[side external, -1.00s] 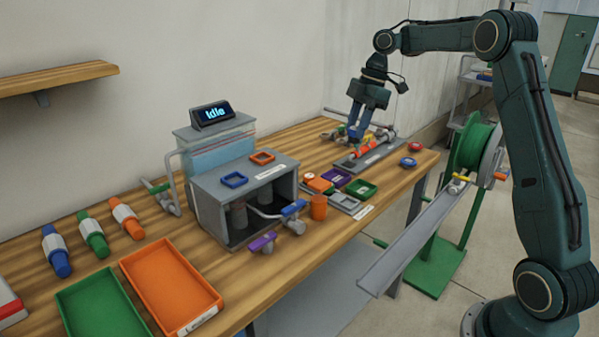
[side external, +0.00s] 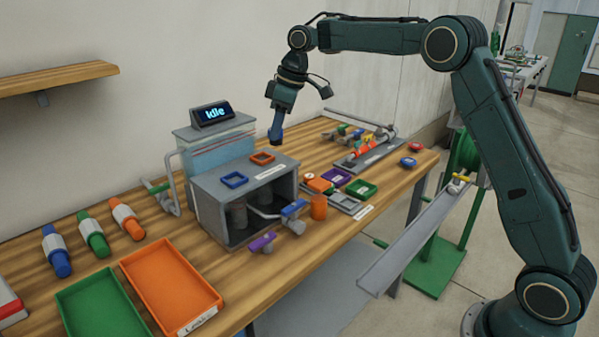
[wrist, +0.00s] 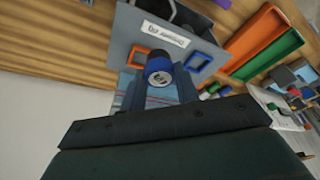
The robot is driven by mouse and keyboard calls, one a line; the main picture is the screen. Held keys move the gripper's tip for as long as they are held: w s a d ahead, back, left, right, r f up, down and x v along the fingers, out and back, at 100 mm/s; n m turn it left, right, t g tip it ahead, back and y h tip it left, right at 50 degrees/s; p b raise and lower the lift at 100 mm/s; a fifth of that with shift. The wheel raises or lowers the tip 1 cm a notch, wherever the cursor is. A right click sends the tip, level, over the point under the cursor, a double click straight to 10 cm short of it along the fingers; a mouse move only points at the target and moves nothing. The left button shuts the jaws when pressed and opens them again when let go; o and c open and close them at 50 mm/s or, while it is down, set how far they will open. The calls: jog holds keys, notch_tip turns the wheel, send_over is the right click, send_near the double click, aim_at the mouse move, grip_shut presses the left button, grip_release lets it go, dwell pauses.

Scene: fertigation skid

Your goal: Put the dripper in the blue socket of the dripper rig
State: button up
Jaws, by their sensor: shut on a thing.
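My gripper (side external: 276,137) is above the back right part of the dripper rig (side external: 272,174), a grey box. In the wrist view my gripper (wrist: 160,92) is shut on the dripper (wrist: 159,72), which has a blue body and a pale round marked end. In the side view the dripper is hard to tell from the fingers. The blue socket (side external: 234,186) is a square frame on the rig's top, left of the orange socket (side external: 262,162). In the wrist view the blue socket (wrist: 211,62) is right of the dripper; the orange socket (wrist: 135,50) is partly hidden by it.
A display reading "Idle" (side external: 212,114) stands behind the rig. Orange (side external: 170,285) and green (side external: 105,308) trays lie at the front left. Small coloured trays and an orange cylinder (side external: 319,207) are right of the rig. A grey rack (side external: 375,158) stands farther right.

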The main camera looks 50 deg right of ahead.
jog(key=w+a+r+m, duration=0.1)
jog(key=w+a+m, duration=0.2)
jog(key=a, duration=0.8)
jog(key=shift+t+h, duration=0.3)
jog(key=shift+h, duration=0.1)
jog(key=shift+s+a+f, duration=0.1)
jog(key=shift+s+f, duration=0.05)
jog(key=shift+f, duration=1.85)
jog(key=shift+s+f, duration=0.1)
jog(key=shift+f, duration=1.85)
jog(key=shift+f, duration=0.1)
jog(key=o, duration=0.9)
jog(key=v, duration=1.2)
